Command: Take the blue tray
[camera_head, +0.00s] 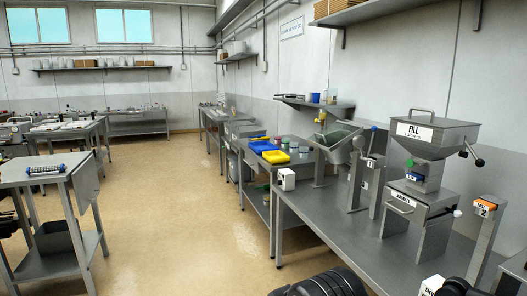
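The blue tray (276,157) is small and shallow. It lies on the far part of the long metal bench along the right wall, close to its left edge. My gripper's fingers do not show. Dark rounded parts at the bottom edge look like my own arm, well short of the blue tray.
On the bench, a white box (287,179) stands in front of the trays and a metal hopper (336,137) to their right. The FILL machine (434,133) stands nearer. A metal cart (62,205) is at left; the floor (185,220) between is clear.

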